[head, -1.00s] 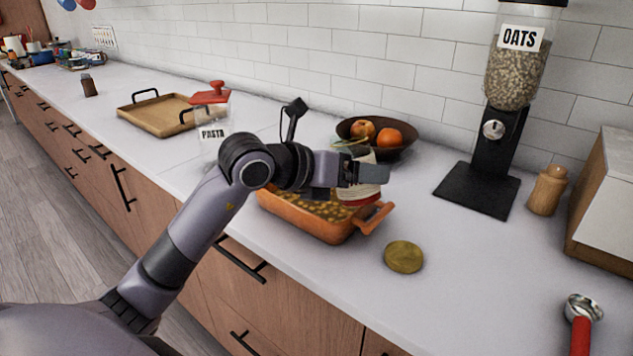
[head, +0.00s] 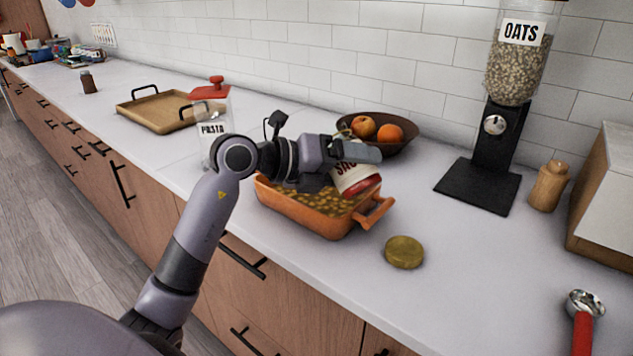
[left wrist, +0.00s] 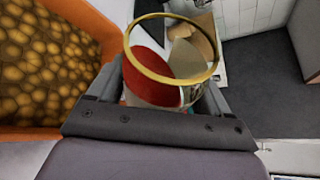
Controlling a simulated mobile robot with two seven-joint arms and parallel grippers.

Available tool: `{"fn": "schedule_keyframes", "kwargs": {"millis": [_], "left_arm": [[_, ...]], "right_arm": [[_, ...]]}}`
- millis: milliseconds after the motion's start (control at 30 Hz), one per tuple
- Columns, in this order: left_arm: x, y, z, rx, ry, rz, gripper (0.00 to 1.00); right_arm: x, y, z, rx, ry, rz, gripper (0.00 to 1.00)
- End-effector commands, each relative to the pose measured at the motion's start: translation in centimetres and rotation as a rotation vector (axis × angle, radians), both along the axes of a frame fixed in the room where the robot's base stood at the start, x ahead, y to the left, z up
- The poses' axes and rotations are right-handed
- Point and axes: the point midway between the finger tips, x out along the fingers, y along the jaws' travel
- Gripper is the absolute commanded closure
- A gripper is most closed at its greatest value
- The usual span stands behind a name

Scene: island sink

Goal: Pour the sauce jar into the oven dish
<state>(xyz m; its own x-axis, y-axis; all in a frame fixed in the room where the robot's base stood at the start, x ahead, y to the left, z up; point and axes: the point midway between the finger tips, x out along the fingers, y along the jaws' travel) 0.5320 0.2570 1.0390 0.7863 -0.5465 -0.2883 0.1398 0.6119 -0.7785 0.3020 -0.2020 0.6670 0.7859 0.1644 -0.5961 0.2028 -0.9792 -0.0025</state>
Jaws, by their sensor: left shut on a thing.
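My left gripper (head: 358,153) is shut on the sauce jar (head: 352,181), a jar with a white label and red at its lower part. The jar is tilted, over the right part of the orange oven dish (head: 318,229). In the left wrist view the jar's open gold rim (left wrist: 128,66) faces the camera, with red sauce inside, and the dish (left wrist: 45,128) lies to its left. The dish holds a lumpy yellow-brown filling (head: 300,204). A round gold lid (head: 404,252) lies on the counter, right of the dish. My right gripper is not in view.
A dark fruit bowl (head: 400,150) stands close behind the jar. A pasta jar (head: 211,125) and wooden tray (head: 150,113) stand to the left. An oats dispenser (head: 478,188), wooden mill (head: 548,187) and red-handled scoop (head: 583,325) are to the right. The front-right counter is mostly clear.

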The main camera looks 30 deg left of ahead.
Motion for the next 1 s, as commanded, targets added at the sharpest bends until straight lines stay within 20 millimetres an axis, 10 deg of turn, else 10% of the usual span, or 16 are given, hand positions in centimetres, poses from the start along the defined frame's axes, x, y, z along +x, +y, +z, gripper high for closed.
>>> {"fn": "schedule_keyframes", "kwargs": {"millis": [1000], "left_arm": [[0.3,1.0,-0.4,-0.475,0.162,0.001,0.67]], "right_arm": [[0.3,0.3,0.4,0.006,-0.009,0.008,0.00]]}}
